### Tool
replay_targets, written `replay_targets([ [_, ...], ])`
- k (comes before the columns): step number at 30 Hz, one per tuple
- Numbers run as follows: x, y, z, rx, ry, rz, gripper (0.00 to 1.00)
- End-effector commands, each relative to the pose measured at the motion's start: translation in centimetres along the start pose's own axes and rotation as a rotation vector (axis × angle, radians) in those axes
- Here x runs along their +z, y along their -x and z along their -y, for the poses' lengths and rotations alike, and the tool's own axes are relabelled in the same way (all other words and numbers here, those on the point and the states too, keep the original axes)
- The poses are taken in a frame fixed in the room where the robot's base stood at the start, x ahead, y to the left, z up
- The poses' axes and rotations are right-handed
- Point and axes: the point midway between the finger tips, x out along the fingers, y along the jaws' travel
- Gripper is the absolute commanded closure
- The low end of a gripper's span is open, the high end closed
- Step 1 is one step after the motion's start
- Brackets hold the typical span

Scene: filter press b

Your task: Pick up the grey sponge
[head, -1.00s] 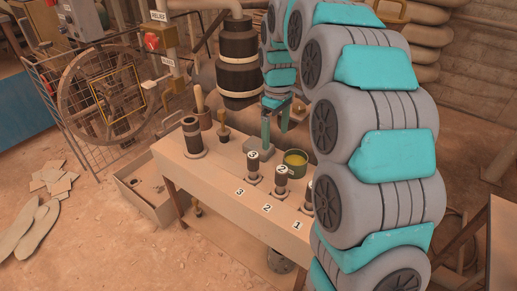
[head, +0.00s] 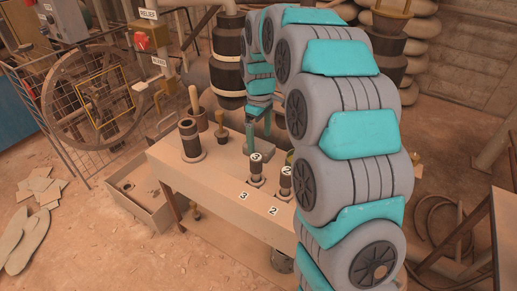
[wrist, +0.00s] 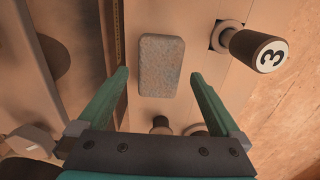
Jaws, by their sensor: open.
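The grey sponge (wrist: 162,65) is a speckled, rounded block lying on the bench top in the wrist view. My gripper (wrist: 160,75) is open above it, with one green finger to each side of the sponge's near part in the picture. I see a gap between each finger and the sponge, and nothing is held. In the head view my gripper (head: 259,128) hangs over the back part of the bench, beyond the plug marked 3.
The plug marked 3 (wrist: 259,50) stands right of the sponge in the wrist view. In the head view the bench (head: 208,178) also bears a plug marked 2 (head: 286,182), a dark banded cylinder (head: 190,139) and brushes (head: 221,127). My arm hides the bench's right end.

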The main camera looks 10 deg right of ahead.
Motion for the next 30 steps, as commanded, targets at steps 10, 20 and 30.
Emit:
replay_targets([
  [10, -0.2, -3.6, -0.1, 0.002, 0.000, -0.002, 0.00],
  [20, -0.2, -3.5, -0.1, 0.002, 0.000, -0.002, 0.21],
  [30, -0.2, -3.5, -0.1, 0.001, 0.000, -0.002, 0.60],
])
